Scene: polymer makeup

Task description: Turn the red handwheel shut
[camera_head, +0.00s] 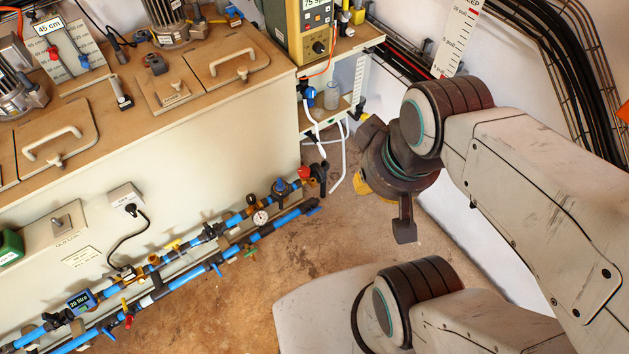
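A small red part (304,172), which looks like the red handwheel, sits at the right end of the blue pipework, low beside the cream cabinet. A dark round fitting adjoins it on the right. It is too small to tell how far it is turned. My gripper (404,228) hangs to the right of it, apart from it, above the brown floor. One dark finger points down; the other finger is not clear, so I cannot tell its opening. I see nothing held in it.
Blue pipes (230,237) with gauges and small valves run along the cabinet (190,140). A smaller red handle (129,320) is at lower left. White hoses (341,160) hang behind the red part. A side shelf (345,45) stands at the back. The floor (290,262) before the pipes is clear.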

